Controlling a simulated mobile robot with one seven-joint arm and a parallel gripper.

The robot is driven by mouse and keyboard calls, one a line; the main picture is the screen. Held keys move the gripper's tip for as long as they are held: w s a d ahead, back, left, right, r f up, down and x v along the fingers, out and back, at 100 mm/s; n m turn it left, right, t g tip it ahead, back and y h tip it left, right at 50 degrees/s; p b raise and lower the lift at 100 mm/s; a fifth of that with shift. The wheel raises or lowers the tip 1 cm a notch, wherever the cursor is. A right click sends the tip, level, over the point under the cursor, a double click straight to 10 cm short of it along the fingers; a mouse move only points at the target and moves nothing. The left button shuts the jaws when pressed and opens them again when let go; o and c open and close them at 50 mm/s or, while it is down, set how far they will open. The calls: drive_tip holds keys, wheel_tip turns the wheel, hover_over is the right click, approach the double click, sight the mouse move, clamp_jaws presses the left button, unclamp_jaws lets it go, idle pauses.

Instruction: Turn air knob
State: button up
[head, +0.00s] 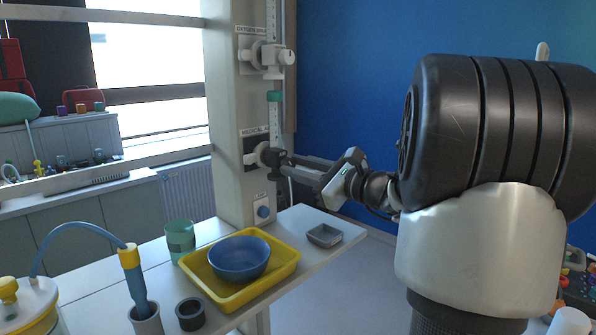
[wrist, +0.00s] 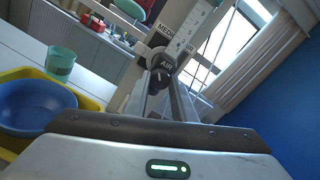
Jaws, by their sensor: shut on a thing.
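The air knob (wrist: 159,80) is a dark round knob on the lower flowmeter, under the "MEDICAL AIR" label (head: 255,131) on the pale column. My gripper (head: 284,160) reaches in from the right at knob height, and its jaws are shut on the knob. In the wrist view the two fingers run up on either side of the knob, below a dark fitting marked "AIR". In the head view the fingertips partly hide the knob.
An oxygen flowmeter with a white knob (head: 287,57) is above. Below stand a blue bowl (head: 239,258) in a yellow tray (head: 285,272), a green cup (head: 180,238) and a small grey dish (head: 324,236). A wall socket with a blue button (head: 263,212) sits under the flowmeter.

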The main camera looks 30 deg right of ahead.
drive_tip(key=o, duration=1.1)
drive_tip(key=v, duration=1.7)
drive_tip(key=shift+s+f, duration=0.1)
drive_tip(key=shift+s, duration=0.2)
